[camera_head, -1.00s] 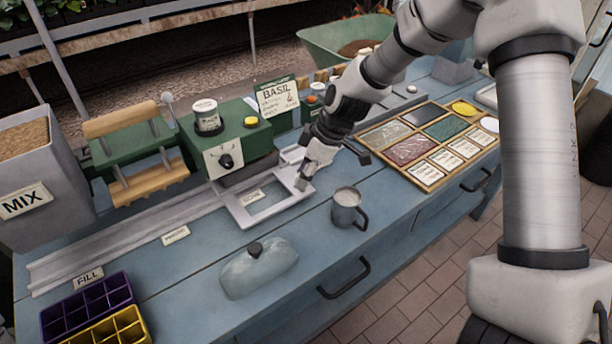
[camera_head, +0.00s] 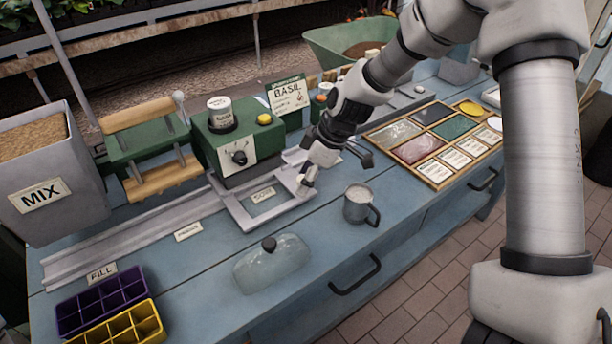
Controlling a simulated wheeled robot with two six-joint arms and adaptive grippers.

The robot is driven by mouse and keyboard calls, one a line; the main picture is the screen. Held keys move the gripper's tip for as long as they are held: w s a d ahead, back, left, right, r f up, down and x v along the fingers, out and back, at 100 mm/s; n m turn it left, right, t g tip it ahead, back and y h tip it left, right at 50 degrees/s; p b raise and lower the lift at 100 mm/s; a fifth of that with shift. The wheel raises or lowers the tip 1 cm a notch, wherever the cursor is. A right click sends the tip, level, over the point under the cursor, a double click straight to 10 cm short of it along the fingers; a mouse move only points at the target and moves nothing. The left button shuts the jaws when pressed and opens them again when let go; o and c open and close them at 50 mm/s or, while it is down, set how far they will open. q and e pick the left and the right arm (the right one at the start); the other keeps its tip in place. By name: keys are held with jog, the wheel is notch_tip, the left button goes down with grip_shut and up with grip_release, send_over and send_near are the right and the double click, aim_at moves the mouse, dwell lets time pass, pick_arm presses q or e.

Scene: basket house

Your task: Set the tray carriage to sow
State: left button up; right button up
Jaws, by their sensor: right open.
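The tray carriage (camera_head: 242,219) is a flat, light grey open frame at the right end of the metal rail (camera_head: 140,240). A label that seems to read SOW (camera_head: 263,194) shows through its opening. My right gripper (camera_head: 335,176) is open at the carriage's right end. One fingertip is at or just over the frame's right edge; I cannot tell whether it touches. The other finger is apart, to the right over the bench. A FILL label (camera_head: 102,273) lies by the rail's left end, and another label (camera_head: 188,232) lies midway. My left gripper is not in view.
The green seeder (camera_head: 233,150) with a dial stands behind the carriage. A grey mug (camera_head: 357,205) and a clear domed cover (camera_head: 270,267) stand in front. A seed-packet tray (camera_head: 433,180) lies right. Purple (camera_head: 70,318) and yellow (camera_head: 147,312) cell trays are front left.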

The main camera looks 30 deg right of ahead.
jog(key=v, duration=1.2)
